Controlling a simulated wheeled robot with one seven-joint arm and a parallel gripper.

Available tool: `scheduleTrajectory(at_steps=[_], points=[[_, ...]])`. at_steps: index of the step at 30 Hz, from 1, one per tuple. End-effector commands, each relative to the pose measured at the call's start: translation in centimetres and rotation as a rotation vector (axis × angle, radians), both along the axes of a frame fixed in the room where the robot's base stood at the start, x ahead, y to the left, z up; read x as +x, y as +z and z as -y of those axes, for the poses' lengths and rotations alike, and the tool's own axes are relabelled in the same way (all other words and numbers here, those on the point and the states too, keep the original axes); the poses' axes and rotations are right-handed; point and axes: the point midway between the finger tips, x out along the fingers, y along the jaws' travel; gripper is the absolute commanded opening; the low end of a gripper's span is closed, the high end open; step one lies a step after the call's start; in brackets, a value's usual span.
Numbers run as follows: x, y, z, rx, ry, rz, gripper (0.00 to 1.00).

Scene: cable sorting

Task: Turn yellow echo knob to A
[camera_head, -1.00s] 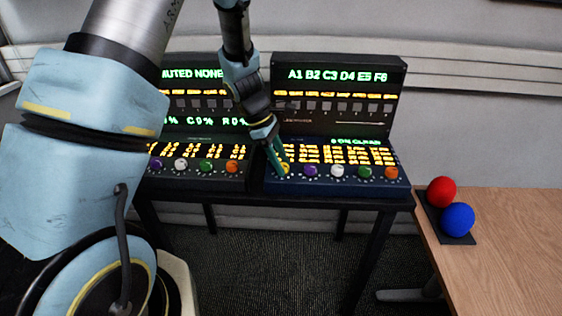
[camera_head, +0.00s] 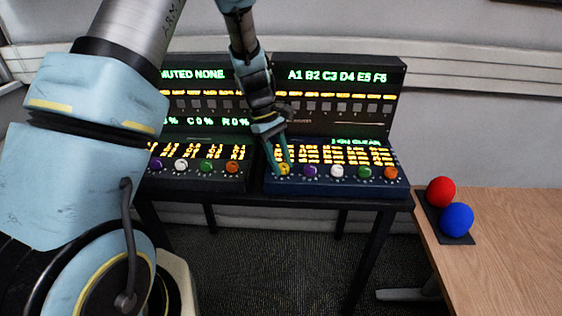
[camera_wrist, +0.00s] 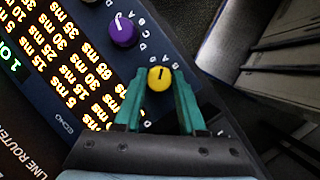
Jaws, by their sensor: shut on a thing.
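The yellow echo knob (camera_head: 284,169) is the leftmost knob on the front of the right-hand blue console (camera_head: 335,186). In the wrist view the yellow knob (camera_wrist: 159,78) has a dark pointer line, pointing roughly up in the picture towards small letters. Which letter it meets is too small to tell surely. My gripper (camera_head: 281,167) reaches down to the knob from above. In the wrist view my gripper (camera_wrist: 160,84) has its teal fingers on either side of the yellow knob, shut on it.
A purple knob (camera_head: 310,171) sits just right of the yellow one, then white (camera_head: 337,171), green and orange knobs. A second console (camera_head: 190,181) stands on the left. A wooden table (camera_head: 510,250) at right bears a red ball (camera_head: 441,191) and a blue ball (camera_head: 457,219).

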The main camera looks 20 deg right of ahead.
Motion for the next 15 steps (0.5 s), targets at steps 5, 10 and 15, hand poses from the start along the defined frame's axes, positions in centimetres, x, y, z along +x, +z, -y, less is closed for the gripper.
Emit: scheduleTrajectory(at_steps=[5,10,15], points=[[0.01,0.02,0.01,0.000,-0.001,0.000,0.00],[0.01,0.02,0.01,-0.001,0.000,0.000,0.45],[0.01,0.01,0.02,-0.001,0.000,0.000,0.64]])
